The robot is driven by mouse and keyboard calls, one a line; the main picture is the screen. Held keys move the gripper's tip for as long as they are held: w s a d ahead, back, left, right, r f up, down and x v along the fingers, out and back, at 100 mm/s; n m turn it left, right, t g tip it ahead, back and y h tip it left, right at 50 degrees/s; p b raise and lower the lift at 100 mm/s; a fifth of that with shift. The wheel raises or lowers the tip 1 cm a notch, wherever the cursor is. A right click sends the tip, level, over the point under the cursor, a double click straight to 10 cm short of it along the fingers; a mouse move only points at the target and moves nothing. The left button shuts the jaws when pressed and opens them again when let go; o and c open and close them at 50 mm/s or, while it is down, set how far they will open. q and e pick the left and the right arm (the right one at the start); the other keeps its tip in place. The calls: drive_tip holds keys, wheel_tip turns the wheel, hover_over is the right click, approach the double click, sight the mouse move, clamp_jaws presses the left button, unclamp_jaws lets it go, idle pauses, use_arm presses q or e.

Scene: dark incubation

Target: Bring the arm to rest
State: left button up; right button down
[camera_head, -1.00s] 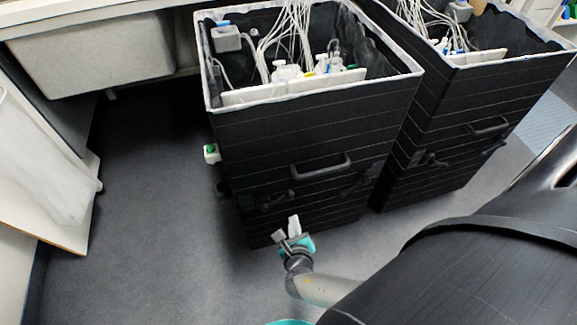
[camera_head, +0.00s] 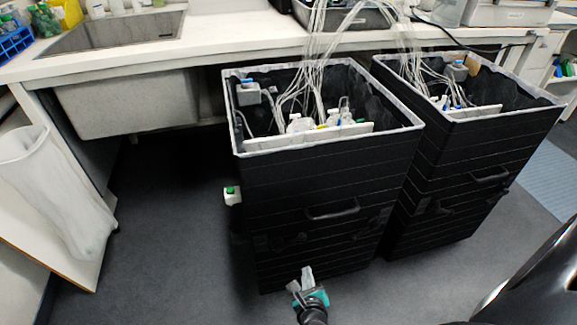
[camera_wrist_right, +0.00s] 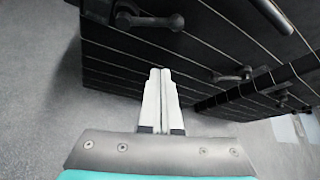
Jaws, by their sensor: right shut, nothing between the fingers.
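My right gripper (camera_head: 304,279) is low in front of the nearer black box, close to the bottom of the head view. In the right wrist view its two pale fingers (camera_wrist_right: 160,98) are together with nothing between them. The front of the black box (camera_wrist_right: 140,50) fills the upper part of that view beyond the fingertips. Whether the fingertips touch the box I cannot tell. My left gripper is not in view.
Two open-topped black boxes, the nearer left one (camera_head: 320,185) and the right one (camera_head: 470,160), hold bottles and tubing. A white counter (camera_head: 215,50) with a sink (camera_head: 115,30) runs behind. A white bin (camera_head: 55,185) stands left. Dark floor (camera_head: 165,230) lies clear between.

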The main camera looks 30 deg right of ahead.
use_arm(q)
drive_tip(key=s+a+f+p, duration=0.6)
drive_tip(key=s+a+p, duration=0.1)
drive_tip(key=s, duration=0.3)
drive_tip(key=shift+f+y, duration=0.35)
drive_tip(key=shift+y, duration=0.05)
use_arm(e)
drive_tip(key=s+a+f+m+g+y, duration=0.1)
drive_tip(key=s+f+m+g+y, duration=0.1)
drive_tip(key=s+m, duration=1)
drive_tip(key=s+a+f+m+g+y, duration=0.2)
drive_tip(key=s+f+m+g, duration=0.3)
drive_tip(key=s+m, duration=0.8)
drive_tip(key=m+g+y, duration=0.1)
drive_tip(key=m, duration=0.7)
drive_tip(key=shift+s+f+y, duration=0.25)
drive_tip(key=shift+s+y, duration=0.05)
drive_tip(key=shift+s, duration=0.15)
